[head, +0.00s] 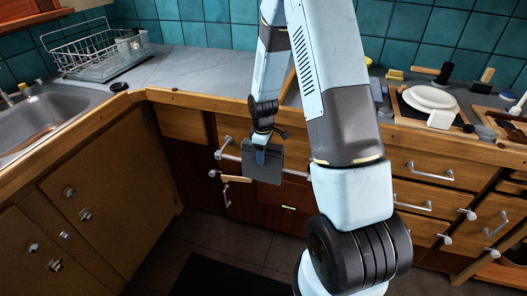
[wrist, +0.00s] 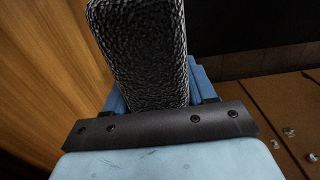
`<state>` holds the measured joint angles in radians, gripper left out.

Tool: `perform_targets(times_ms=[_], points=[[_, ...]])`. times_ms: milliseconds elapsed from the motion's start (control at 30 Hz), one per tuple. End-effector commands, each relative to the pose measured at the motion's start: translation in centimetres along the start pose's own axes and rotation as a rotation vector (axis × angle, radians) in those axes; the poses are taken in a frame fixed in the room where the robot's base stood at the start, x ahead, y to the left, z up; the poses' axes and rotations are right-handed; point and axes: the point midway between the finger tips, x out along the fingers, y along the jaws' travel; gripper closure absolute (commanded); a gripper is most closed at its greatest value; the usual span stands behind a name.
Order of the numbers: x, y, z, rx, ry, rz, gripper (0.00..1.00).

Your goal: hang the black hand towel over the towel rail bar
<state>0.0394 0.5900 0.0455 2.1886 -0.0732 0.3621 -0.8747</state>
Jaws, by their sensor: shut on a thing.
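The black hand towel (head: 263,170) hangs as a small dark panel below my gripper (head: 261,156) in the head view. My gripper is shut on it. In the wrist view the towel (wrist: 142,50) is a dark, rough-textured strip between my blue fingers (wrist: 155,88). The towel rail bar (head: 231,156) is a pale bar with light end posts on the front of the wooden cabinets. The towel covers its middle in the head view. I cannot tell whether the towel touches the bar, lies over it or is only in front.
A worktop (head: 195,68) runs above the cabinets, with a wire dish rack (head: 95,55) and a sink (head: 40,120) at left. Drawer handles (head: 430,171) stick out at right. A dark mat (head: 225,280) lies on the floor. My arm hides part of the cabinet front.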

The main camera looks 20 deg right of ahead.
Motion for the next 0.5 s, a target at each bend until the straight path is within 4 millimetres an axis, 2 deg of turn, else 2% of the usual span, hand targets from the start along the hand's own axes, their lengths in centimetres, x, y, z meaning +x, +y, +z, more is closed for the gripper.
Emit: perform_targets(times_ms=[500], points=[[2.1, 0.0, 0.0, -0.001, -0.001, -0.001, 1.0]])
